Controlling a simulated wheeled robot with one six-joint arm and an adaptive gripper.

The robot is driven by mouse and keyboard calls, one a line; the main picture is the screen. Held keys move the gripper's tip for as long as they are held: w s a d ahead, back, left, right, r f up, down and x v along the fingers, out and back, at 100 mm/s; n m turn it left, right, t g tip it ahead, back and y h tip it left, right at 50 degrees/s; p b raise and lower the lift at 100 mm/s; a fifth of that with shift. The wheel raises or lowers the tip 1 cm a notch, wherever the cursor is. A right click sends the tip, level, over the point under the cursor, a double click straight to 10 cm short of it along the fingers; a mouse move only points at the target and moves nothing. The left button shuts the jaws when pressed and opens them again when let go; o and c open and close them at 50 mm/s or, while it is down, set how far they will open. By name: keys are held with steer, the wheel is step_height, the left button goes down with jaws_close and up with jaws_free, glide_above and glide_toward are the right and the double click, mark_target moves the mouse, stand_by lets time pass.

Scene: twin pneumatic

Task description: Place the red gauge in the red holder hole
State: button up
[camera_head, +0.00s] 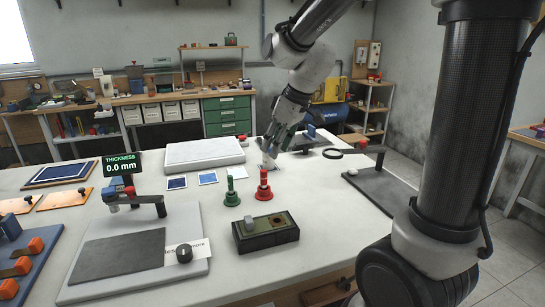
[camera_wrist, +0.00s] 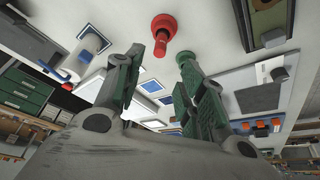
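The red gauge (camera_head: 264,186) stands upright on the white table, a red flanged piece with a narrower neck. It also shows in the wrist view (camera_wrist: 163,33), beyond my fingertips and apart from them. My gripper (camera_head: 268,152) is above and behind the red gauge in the head view. In the wrist view its fingers (camera_wrist: 160,57) are spread with nothing between them. A dark holder box (camera_head: 266,240) with a green-edged top lies in front of the gauge, also at the wrist view's upper right (camera_wrist: 250,30). Its top has a dark opening at right; I cannot tell a red hole.
A green gauge (camera_head: 231,191) stands just left of the red one. A thickness station (camera_head: 137,247) with a grey plate is at left. A pale slab (camera_head: 203,153) lies behind. Another dark plate (camera_head: 382,190) lies at right. Some table is bare around the gauges.

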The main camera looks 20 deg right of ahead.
steer(key=s+d+r+m+h, duration=0.1)
steer(key=s+d+m, duration=0.3)
steer(key=s, duration=0.7)
steer(key=s+d+r+m+h, duration=0.1)
steer(key=s+d+r+m, duration=0.1)
steer(key=s+d, duration=0.6)
steer(key=s+m, duration=0.1)
steer(key=s, duration=0.3)
steer(key=shift+r+m+t+h, duration=0.25)
steer(key=shift+m+t+h, duration=0.05)
steer(key=shift+m+h, duration=0.1)
